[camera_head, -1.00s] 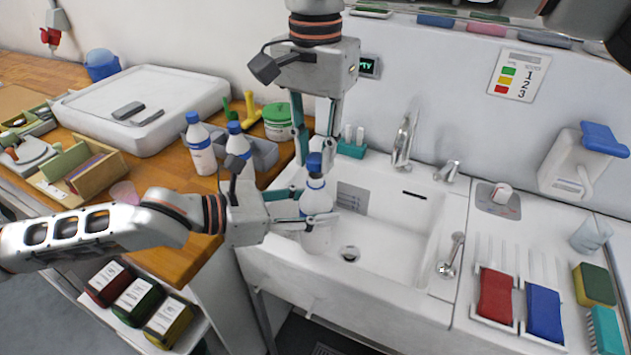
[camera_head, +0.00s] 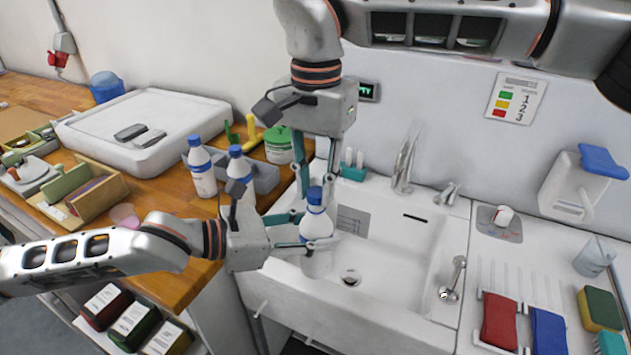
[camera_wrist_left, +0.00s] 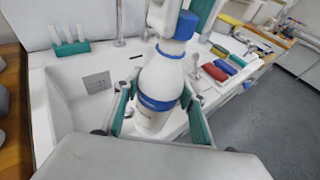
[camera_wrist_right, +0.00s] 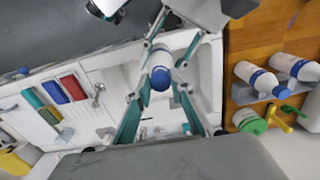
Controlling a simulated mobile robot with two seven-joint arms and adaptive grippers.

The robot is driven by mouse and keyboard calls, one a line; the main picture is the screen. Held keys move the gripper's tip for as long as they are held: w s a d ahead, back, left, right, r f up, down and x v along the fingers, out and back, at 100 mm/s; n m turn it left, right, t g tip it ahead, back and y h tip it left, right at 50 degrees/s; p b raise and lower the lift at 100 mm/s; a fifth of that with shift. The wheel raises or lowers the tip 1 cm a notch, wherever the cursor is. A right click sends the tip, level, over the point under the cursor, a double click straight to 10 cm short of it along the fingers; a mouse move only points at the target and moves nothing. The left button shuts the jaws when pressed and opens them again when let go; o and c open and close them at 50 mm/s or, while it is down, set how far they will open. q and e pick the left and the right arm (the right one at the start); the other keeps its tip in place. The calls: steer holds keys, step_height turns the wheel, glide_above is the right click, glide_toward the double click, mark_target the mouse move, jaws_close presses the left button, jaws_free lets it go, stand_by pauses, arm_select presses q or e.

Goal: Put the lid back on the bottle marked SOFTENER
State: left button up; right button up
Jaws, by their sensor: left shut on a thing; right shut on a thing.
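A white bottle (camera_head: 316,224) with a blue band is held above the left part of the sink. My left gripper (camera_head: 306,232) is shut around its body; the left wrist view shows the bottle (camera_wrist_left: 160,82) between the fingers. A blue lid (camera_head: 315,195) sits at the bottle's top, and my right gripper (camera_head: 317,188) is shut on it from above. The right wrist view also shows the lid (camera_wrist_right: 160,78) between the fingers. Lid and bottle look in line and touching; I cannot tell whether the lid is screwed on. No marking on the bottle is readable.
Two more blue-capped white bottles (camera_head: 201,168) (camera_head: 238,165) stand on the wooden counter left of the sink (camera_head: 395,285). A grey holder (camera_head: 264,176) and a green-lidded tub (camera_head: 278,146) are near them. The tap (camera_head: 404,160) rises behind the basin. The basin's right part is clear.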

steer(key=shift+f, duration=0.55)
stand_by(0.4)
